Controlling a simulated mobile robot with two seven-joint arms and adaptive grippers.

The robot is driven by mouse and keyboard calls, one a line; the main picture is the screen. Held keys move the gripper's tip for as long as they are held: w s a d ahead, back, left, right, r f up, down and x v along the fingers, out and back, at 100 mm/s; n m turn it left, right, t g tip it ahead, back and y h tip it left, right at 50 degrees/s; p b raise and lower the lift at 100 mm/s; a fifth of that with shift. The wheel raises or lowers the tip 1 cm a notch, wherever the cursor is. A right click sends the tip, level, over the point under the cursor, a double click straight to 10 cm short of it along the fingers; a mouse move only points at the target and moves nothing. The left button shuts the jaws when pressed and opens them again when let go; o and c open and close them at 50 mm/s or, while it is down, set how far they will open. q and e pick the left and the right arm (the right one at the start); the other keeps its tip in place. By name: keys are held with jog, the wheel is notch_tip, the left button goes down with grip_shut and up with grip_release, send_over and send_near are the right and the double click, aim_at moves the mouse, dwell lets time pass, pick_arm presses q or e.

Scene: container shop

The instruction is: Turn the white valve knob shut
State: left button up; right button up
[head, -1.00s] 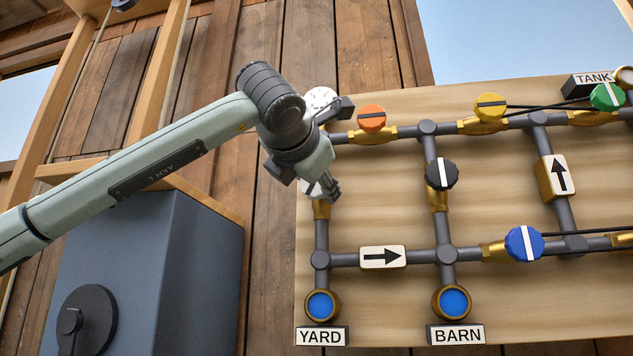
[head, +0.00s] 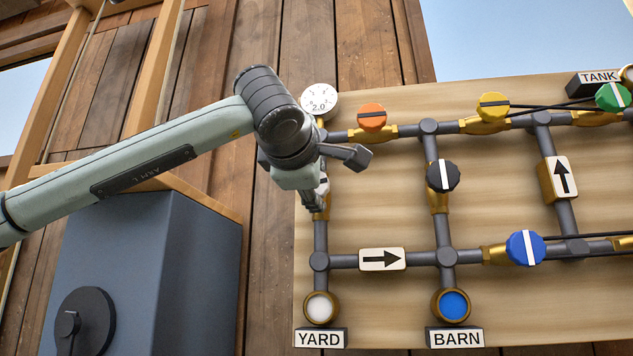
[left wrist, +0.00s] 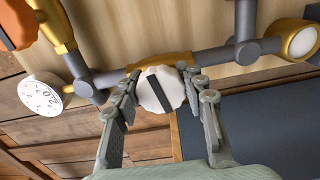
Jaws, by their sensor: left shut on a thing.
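The white valve knob (left wrist: 155,92) has a dark bar and sits on a brass valve body above the YARD outlet. In the left wrist view its bar lies roughly across the pipe. My left gripper (left wrist: 161,80) is shut on the knob, one finger on each side. In the head view the gripper (head: 318,200) hides most of the knob; only a sliver of white (head: 324,184) shows. The round YARD indicator (head: 320,307) is pale white, while the BARN indicator (head: 453,304) is blue. My right gripper is not in view.
Orange (head: 372,117), black (head: 442,176), yellow (head: 493,106), green (head: 612,97) and blue (head: 525,248) knobs stand out from the pipe board (head: 390,310). A white gauge (head: 319,100) reading 2.0 is just above my gripper. A blue-grey cabinet (head: 150,260) stands at left.

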pick_arm(q)
jog(key=shift+m, duration=1)
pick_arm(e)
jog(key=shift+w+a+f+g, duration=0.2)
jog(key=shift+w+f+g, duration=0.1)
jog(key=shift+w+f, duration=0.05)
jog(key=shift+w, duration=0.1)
pick_arm(q)
jog(key=shift+f, duration=0.1)
jog(key=o, duration=1.2)
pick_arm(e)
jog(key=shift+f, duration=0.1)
pick_arm(q)
jog(key=s+a, duration=0.2)
jog(key=s, duration=1)
jog(key=shift+a, duration=0.15)
